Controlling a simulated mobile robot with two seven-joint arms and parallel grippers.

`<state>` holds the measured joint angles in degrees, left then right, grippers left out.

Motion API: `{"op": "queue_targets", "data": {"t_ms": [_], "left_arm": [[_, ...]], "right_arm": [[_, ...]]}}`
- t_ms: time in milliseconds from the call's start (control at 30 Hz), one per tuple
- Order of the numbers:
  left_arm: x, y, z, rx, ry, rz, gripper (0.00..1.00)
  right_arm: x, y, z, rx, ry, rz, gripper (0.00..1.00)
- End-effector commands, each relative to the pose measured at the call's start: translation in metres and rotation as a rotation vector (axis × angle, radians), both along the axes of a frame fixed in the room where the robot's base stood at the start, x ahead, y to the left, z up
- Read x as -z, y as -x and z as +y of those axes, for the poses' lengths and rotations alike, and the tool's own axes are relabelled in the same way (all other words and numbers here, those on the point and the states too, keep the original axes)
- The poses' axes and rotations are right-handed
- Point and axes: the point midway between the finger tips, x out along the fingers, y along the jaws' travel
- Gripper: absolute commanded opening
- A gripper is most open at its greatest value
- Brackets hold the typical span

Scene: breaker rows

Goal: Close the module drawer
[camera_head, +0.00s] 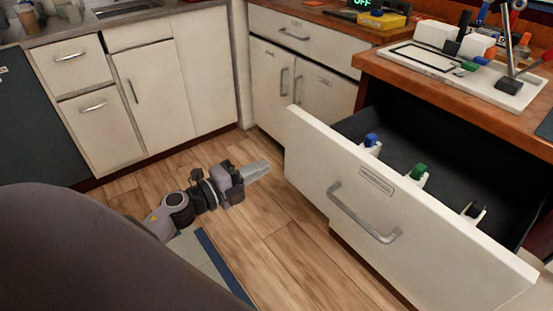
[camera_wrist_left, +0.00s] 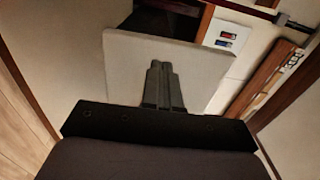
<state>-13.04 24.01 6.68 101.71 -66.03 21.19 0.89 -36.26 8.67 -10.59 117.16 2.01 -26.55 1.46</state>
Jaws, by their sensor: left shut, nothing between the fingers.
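The module drawer (camera_head: 345,205) stands pulled out of the wooden-topped cabinet in the head view, with a white front and a grey bar handle (camera_head: 362,214). Modules with a blue (camera_head: 371,140), a green (camera_head: 418,172) and a black (camera_head: 474,210) top sit inside along its front. My left gripper (camera_head: 262,168) is shut and empty, to the left of the drawer front and apart from the handle. In the left wrist view its closed fingers (camera_wrist_left: 162,80) show in front of a pale panel (camera_wrist_left: 195,65); I cannot tell if they touch it. My right gripper is not in view.
The wooden counter (camera_head: 460,100) above the drawer carries a white board (camera_head: 470,75) with coloured parts and a yellow device (camera_head: 382,19). White cabinets (camera_head: 150,90) line the back. The wood floor left of the drawer is open, with a grey mat (camera_head: 205,262) on it.

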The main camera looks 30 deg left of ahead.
Motion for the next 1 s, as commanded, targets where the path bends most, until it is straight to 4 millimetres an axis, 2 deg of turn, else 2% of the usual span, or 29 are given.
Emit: {"op": "queue_targets", "data": {"t_ms": [200, 400, 1000], "left_arm": [[0.000, -0.031, -0.011, -0.001, 0.001, -0.002, 0.00], [0.000, -0.048, -0.018, 0.000, 0.000, -0.001, 0.00], [0.000, -0.054, -0.020, 0.000, 0.001, 0.000, 0.00]], "right_arm": [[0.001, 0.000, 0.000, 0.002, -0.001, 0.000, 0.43], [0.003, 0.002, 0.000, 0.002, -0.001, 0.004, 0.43], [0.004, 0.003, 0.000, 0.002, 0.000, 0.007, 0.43]]}}
